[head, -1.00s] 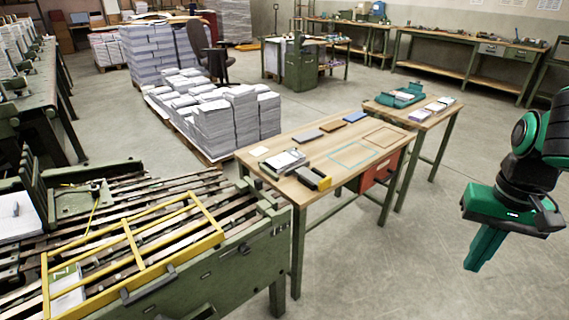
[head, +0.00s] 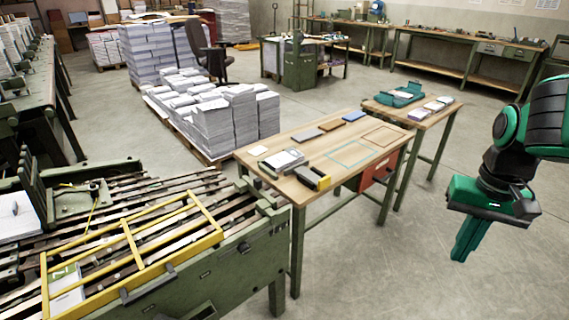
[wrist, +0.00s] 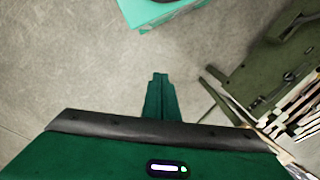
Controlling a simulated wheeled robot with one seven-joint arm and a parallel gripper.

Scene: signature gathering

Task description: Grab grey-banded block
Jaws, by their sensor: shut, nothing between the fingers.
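Three small flat blocks lie in a row on the wooden table in the head view: a greyish one (head: 307,136), a brown-orange one (head: 330,126) and a blue one (head: 354,116). The greyish one may be the grey-banded block, but its bands are too small to make out. My gripper (head: 460,256) hangs to the right of the table, over bare floor, well apart from the blocks. Its green fingers are together and empty, and point down. They also show together in the wrist view (wrist: 160,78), where no block is seen.
The wooden table (head: 268,146) also bears a grey stack (head: 281,161), a yellow-and-black tool (head: 314,178) and two coloured outlines. A smaller table (head: 441,112) with a green tray (head: 400,97) stands behind it. A green machine with a yellow frame (head: 127,232) is at left.

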